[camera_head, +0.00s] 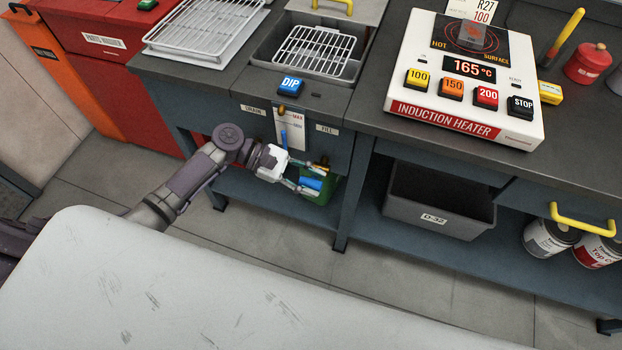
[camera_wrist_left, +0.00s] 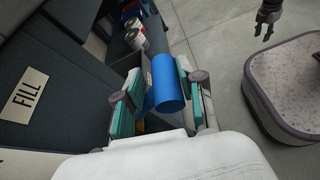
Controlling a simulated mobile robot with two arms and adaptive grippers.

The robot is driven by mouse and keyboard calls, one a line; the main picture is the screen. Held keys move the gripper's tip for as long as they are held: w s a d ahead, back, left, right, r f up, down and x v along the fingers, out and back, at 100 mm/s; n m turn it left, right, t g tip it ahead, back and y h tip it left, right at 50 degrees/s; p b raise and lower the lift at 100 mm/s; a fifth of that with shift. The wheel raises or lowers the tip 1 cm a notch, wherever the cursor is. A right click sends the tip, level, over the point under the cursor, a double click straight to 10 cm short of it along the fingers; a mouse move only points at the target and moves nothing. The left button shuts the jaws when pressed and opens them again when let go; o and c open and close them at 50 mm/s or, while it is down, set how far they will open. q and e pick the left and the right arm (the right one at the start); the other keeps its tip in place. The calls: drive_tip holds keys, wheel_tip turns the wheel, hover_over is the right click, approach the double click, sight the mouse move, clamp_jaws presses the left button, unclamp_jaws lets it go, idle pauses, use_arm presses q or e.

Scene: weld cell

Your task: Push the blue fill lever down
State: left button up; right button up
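The blue fill lever (camera_head: 310,184) is a blue cylinder low on the bench front, beneath the FILL label (camera_head: 327,129). In the left wrist view the blue lever (camera_wrist_left: 167,84) lies between the two teal-padded fingers of my left gripper (camera_wrist_left: 158,88). The fingers are apart, with a gap visible on its left side; contact on its right side I cannot tell. In the head view my left gripper (camera_head: 311,177) reaches in from the left, its fingers above and below the lever. My right gripper (camera_wrist_left: 263,30) shows small at the top right of the wrist view, its fingers apart and empty.
A blue DIP button (camera_head: 290,85) and a DRAIN label (camera_head: 254,109) are on the bench. A dark bench leg (camera_head: 352,190) and a grey bin (camera_head: 435,205) stand right of the lever. The induction heater (camera_head: 465,80) sits on the worktop. Floor (camera_head: 290,235) in front is clear.

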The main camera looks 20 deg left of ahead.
use_arm(q)
clamp_jaws()
use_arm(e)
drive_tip(key=shift+a, duration=0.25)
use_arm(q)
drive_tip(key=shift+f, duration=0.1)
